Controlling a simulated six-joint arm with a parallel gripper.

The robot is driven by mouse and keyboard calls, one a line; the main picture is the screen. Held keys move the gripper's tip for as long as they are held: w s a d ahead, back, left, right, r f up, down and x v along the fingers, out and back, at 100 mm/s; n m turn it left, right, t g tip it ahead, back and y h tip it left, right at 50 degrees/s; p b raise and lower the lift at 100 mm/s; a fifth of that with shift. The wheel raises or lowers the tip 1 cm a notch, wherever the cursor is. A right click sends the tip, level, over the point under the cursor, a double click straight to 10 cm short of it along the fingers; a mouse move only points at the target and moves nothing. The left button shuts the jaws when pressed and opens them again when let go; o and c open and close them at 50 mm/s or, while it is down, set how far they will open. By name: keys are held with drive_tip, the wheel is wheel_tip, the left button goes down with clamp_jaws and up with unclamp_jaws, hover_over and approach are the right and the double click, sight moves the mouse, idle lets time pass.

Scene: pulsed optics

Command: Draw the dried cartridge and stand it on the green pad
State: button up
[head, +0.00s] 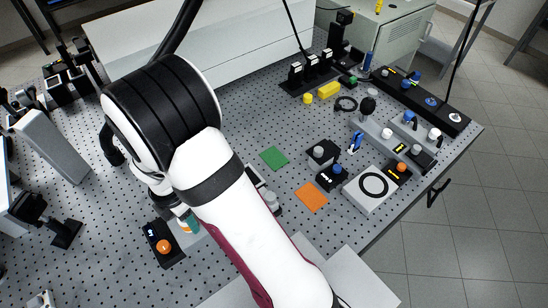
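The green pad (274,158) lies flat and bare on the perforated table, just right of my arm. Most of that piece is hidden by my arm. My gripper is largely covered by my own arm, close to this piece. I cannot see its fingertips or whether it touches or holds anything.
An orange pad (311,197) lies right of my forearm. A white plate with a black ring (372,186) and several small knobbed boxes stand farther right. Black mounts (312,70) and yellow blocks (329,90) are at the back.

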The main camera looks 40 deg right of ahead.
clamp_jaws()
drive_tip(key=shift+r, duration=3.45)
